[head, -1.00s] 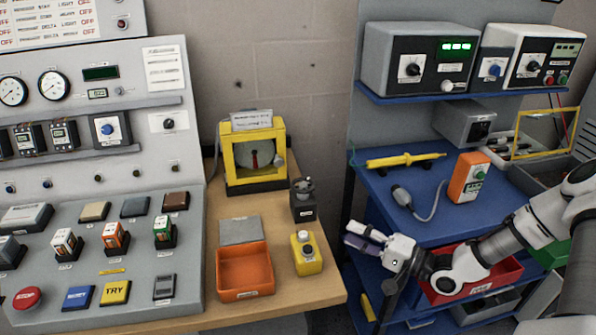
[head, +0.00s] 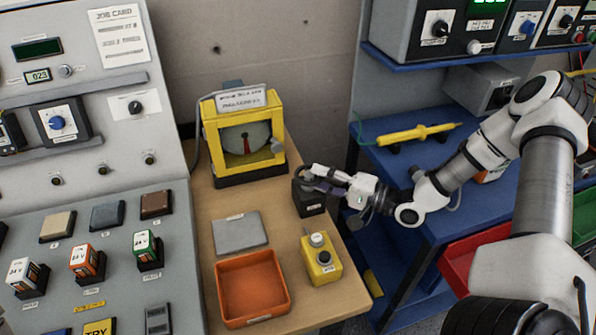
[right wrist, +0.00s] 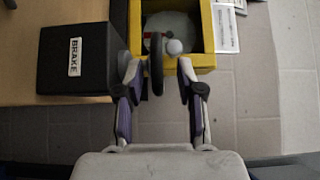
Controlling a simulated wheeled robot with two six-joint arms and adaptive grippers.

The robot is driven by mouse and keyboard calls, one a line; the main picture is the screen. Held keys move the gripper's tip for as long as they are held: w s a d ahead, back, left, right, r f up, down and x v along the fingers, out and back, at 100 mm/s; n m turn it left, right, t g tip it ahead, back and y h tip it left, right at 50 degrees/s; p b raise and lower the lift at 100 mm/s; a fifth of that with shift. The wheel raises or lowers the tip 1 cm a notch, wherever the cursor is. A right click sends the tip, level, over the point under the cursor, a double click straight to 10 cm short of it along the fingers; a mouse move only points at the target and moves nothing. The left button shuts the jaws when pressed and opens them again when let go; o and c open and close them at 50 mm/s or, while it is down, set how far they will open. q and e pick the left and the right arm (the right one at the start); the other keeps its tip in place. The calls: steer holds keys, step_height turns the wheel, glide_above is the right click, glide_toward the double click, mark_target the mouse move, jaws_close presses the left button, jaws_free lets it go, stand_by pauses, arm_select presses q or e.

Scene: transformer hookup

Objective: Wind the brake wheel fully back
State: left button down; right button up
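The brake unit is a black box (head: 309,202) on the wooden table, right of the yellow-framed gauge; in the right wrist view the box (right wrist: 73,58) carries a BRAKE label. Its dark wheel (right wrist: 156,62) shows nearly edge-on beside the box. My right gripper (head: 318,180) is at the top of the box and hides most of the wheel in the head view. In the right wrist view my right gripper (right wrist: 158,78) is open, with one finger on each side of the wheel's near edge and gaps visible. My left gripper is not in view.
The yellow-framed gauge (head: 216,150) stands just behind the brake box. An orange tray (head: 222,290), a grey plate (head: 240,233) and a yellow button box (head: 322,260) sit in front. The control panel (head: 75,215) is at the left. A blue shelf (head: 405,165) stands at the right.

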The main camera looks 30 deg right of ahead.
mark_target(300, 170)
steer(key=x, duration=0.5)
steer(key=shift+d+f+b, duration=0.1)
steer(key=shift+f+b, duration=0.2)
steer(key=shift+b, duration=0.05)
steer(key=shift+w+a+r, duration=0.15)
steer(key=shift+w+a, duration=0.15)
steer(key=shift+w, duration=0.05)
jaws_close()
